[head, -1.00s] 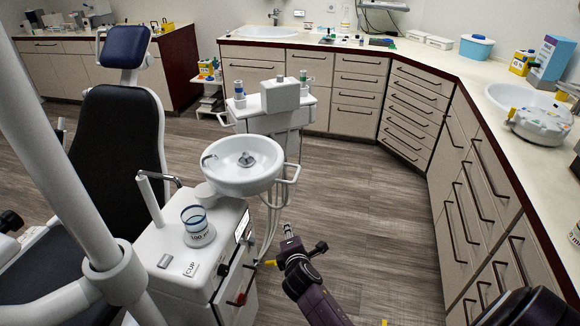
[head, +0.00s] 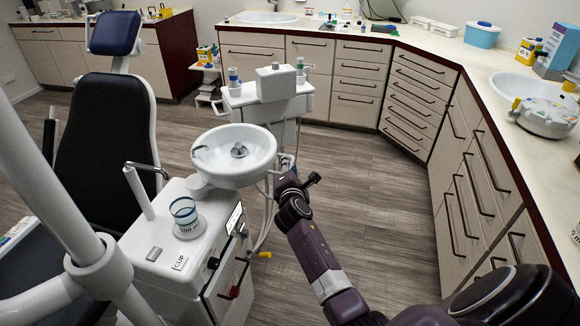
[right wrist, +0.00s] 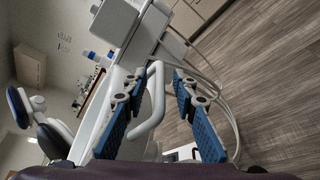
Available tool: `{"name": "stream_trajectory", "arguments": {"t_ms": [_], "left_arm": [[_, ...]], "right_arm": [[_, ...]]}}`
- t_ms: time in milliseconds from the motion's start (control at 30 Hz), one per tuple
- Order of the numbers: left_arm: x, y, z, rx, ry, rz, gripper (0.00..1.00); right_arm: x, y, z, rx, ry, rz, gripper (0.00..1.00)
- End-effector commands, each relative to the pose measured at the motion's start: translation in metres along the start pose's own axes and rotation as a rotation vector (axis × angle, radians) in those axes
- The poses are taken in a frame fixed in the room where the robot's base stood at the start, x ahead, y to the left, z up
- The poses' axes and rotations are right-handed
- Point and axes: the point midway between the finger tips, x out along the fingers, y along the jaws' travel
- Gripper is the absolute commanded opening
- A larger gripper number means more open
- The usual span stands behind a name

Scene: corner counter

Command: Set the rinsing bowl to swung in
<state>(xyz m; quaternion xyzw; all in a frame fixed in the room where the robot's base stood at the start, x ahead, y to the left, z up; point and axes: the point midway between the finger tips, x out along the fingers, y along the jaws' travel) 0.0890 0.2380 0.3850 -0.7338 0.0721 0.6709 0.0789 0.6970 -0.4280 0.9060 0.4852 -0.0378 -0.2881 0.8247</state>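The white round rinsing bowl (head: 222,172) with a metal drain in its middle sits over the right rear part of the white cuspidor unit (head: 160,233), out toward the right. A white loop handle (head: 264,188) is on its right side. My right gripper (head: 282,172) is at the bowl's right, beside the handle; my arm partly hides it in the head view. In the right wrist view my right gripper's blue fingers (right wrist: 158,78) are apart, with the white handle (right wrist: 154,108) showing between them. Contact is not clear. My left gripper is not in view.
A glass (head: 184,215) stands on the unit under a bent metal spout (head: 148,167). The dental chair (head: 103,135) is at the left. A white instrument stand (head: 275,98) with hoses is behind the bowl. Counters line the back and right. The wooden floor at the right is open.

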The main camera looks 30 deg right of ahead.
Motion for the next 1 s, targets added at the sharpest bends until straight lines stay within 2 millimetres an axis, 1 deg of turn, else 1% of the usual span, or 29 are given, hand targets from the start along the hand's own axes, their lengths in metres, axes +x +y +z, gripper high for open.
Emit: {"name": "stream_trajectory", "arguments": {"t_ms": [133,333,500,567,1000], "left_arm": [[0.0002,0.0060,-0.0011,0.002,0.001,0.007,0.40],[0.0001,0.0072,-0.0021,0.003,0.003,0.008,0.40],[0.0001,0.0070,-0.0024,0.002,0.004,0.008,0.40],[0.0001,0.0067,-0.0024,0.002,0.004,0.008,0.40],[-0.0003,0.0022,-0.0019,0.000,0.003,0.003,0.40]], "right_arm": [[0.0036,0.0001,0.0000,0.000,0.000,0.001,0.26],[0.0035,0.0000,0.0000,0.000,0.000,0.000,0.25],[0.0033,-0.0001,-0.0002,0.001,0.001,0.000,0.06],[0.0033,-0.0002,-0.0002,0.000,0.001,0.000,0.00],[0.0036,-0.0005,-0.0002,0.000,0.002,0.000,0.00]]}}
